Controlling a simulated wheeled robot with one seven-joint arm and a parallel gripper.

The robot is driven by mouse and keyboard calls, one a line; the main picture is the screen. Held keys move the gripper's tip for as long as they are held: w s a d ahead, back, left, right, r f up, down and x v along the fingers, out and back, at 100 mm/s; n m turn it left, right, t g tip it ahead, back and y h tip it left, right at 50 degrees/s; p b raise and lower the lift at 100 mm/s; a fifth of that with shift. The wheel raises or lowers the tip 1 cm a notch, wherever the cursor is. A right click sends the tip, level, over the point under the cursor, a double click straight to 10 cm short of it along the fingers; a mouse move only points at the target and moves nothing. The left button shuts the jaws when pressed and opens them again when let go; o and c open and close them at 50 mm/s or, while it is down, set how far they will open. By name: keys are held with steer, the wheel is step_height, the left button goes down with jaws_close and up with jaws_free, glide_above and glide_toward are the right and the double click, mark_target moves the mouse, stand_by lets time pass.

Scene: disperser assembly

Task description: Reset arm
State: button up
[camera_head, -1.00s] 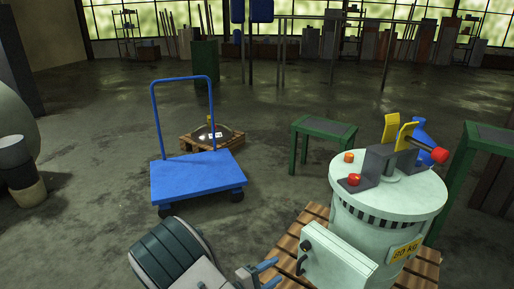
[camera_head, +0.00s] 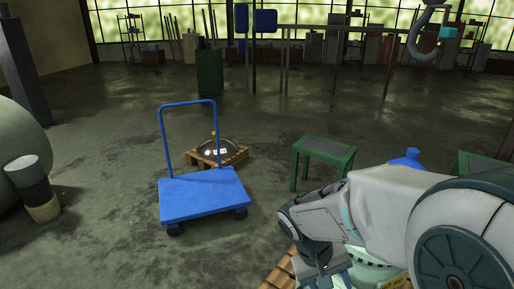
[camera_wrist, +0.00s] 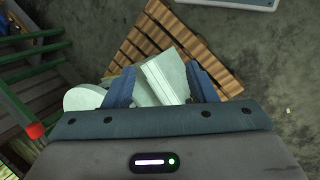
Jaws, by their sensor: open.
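My gripper (camera_wrist: 160,90) is open in the wrist view, with its two blue fingers apart. The pale green box (camera_wrist: 160,78) of the disperser shows between and beyond the fingers; I cannot tell how far below them it is. The disperser's round top (camera_wrist: 84,98) shows to the left, with a red knob (camera_wrist: 35,131) farther left. In the head view my arm reaches in from the right and covers most of the pale green disperser (camera_head: 372,273). The gripper end is at the bottom, partly cut off.
A wooden pallet (camera_wrist: 217,73) lies under the disperser. A blue cart (camera_head: 205,194) stands left, with a low pallet (camera_head: 232,157) bearing a domed object behind it. A green table (camera_head: 324,150) stands behind my arm. Open floor surrounds the cart.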

steer(key=s+r+t+y+p, duration=0.2)
steer(key=r+p, duration=0.1)
steer(key=r, duration=0.5)
steer(key=s+a+r+m+t+y+p, duration=0.1)
steer(key=s+r+t+y+p, duration=0.1)
steer(key=r+p, duration=0.2)
step_height(320, 180, up, 4)
steer(key=shift+f+m+y+p, duration=0.1)
steer(key=shift+m+y+p, duration=0.2)
steer(key=shift+s+a, duration=0.1)
